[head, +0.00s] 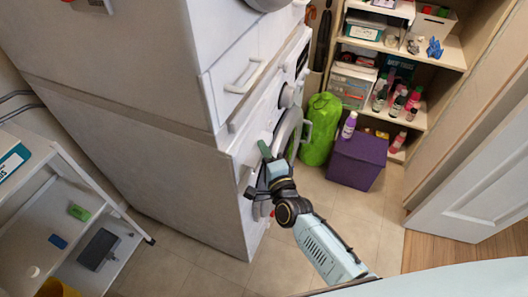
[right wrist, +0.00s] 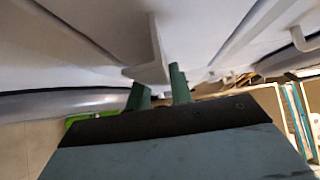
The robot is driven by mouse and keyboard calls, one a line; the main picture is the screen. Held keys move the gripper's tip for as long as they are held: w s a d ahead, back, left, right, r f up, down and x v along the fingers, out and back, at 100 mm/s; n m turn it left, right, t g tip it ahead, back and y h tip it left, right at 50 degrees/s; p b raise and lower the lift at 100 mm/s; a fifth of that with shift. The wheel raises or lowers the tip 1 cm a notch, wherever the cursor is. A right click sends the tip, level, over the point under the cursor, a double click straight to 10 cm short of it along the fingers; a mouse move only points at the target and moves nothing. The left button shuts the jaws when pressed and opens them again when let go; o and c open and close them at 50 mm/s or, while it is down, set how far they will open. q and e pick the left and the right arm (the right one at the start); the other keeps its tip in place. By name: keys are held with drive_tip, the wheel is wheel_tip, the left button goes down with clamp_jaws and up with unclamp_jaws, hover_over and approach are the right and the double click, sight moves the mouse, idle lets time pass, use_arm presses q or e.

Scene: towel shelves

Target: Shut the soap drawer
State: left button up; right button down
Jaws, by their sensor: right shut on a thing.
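The soap drawer (head: 249,148) is at the upper left of the lower white machine's front in the head view. My right gripper (head: 265,152) is at this drawer front, with its green fingers pointing toward it. In the right wrist view, the pale drawer handle (right wrist: 152,58) reaches down between the two green fingers of my right gripper (right wrist: 160,92). The gripper is shut on this handle. My arm hides part of the drawer front, and I cannot tell how far the drawer stands out. My left gripper is not in view.
A second white machine with its own drawer handle (head: 244,76) is stacked above. A green bag (head: 320,130) and a purple box (head: 357,160) stand to the right, before filled shelves (head: 452,55). A white rack (head: 70,170) stands at left. The tiled floor (head: 300,262) in front is clear.

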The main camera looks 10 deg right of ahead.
drive_tip(key=c, duration=1.4)
unclamp_jaws()
drive_tip(key=shift+a+f, duration=0.25)
drive_tip(key=shift+f, duration=0.1)
drive_tip(key=shift+o, duration=0.4)
drive_tip(key=shift+r, duration=0.15)
drive_tip(key=shift+d+r, duration=0.1)
drive_tip(key=shift+r, duration=0.05)
drive_tip(key=s+d, duration=0.2)
drive_tip(key=s, duration=1.1)
drive_tip(key=shift+d+p, duration=0.25)
drive_tip(key=shift+p, duration=0.15)
